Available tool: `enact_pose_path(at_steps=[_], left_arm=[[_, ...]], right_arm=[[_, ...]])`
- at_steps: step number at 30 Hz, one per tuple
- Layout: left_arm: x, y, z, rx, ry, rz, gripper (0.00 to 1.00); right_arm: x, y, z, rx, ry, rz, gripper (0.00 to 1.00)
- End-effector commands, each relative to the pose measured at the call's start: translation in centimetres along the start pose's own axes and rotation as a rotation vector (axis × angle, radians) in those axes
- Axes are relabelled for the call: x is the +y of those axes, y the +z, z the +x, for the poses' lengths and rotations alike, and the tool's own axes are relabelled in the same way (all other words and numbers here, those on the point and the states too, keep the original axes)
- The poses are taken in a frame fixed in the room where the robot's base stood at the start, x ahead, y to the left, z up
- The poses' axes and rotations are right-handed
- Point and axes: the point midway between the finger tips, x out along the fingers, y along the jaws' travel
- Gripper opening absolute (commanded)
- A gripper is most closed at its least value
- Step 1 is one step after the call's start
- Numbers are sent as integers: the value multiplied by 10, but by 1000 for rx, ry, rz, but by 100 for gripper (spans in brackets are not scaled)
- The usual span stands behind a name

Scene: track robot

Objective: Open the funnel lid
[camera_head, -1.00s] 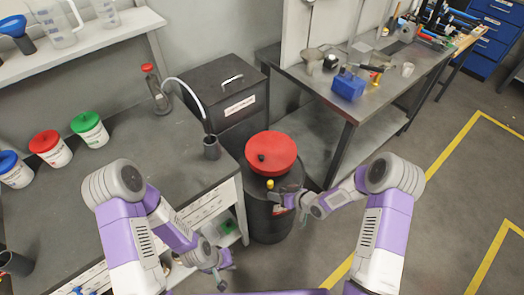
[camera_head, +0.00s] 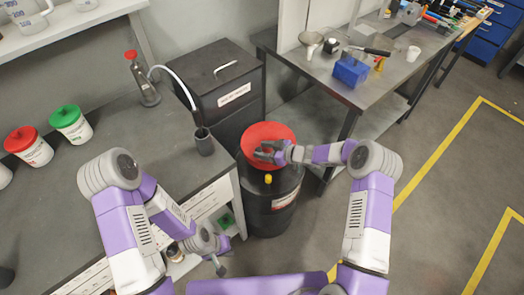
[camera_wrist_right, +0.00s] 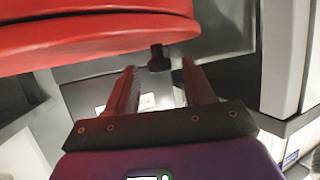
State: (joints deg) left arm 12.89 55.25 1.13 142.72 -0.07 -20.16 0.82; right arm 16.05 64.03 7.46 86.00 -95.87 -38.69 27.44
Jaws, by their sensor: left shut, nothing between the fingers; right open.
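The red round funnel lid (camera_head: 270,132) lies closed on top of the black drum (camera_head: 270,210). My right gripper (camera_head: 262,153) is over the lid in the head view and hides part of it. In the right wrist view the red lid (camera_wrist_right: 80,38) fills the upper left. A small dark knob (camera_wrist_right: 159,60) shows between my open right fingertips (camera_wrist_right: 158,70); I cannot tell whether they touch it. My left gripper (camera_head: 221,268) is shut and empty, low beside the bench front, away from the drum.
A dark box with a handle (camera_head: 205,75) stands behind the drum. A metal table (camera_head: 310,75) with a blue block (camera_head: 350,70) stands at the back right. The left bench (camera_head: 110,160) holds jars and a flask (camera_head: 145,80). The right floor is open.

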Motion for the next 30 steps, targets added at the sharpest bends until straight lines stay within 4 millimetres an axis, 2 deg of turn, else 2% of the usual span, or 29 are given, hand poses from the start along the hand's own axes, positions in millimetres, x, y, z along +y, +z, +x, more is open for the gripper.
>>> enact_pose_path(at_steps=[3,11,21,30], left_arm=[[-1,0,2,0,0,0,0],[0,0,2,0,0,0,0],[0,0,2,0,0,0,0],[0,0,1,0,0,0,0]], right_arm=[[0,0,8,1,-1,0,53],[0,-1,9,1,0,0,53],[0,0,8,0,0,0,2],[0,-1,7,1,1,2,0]])
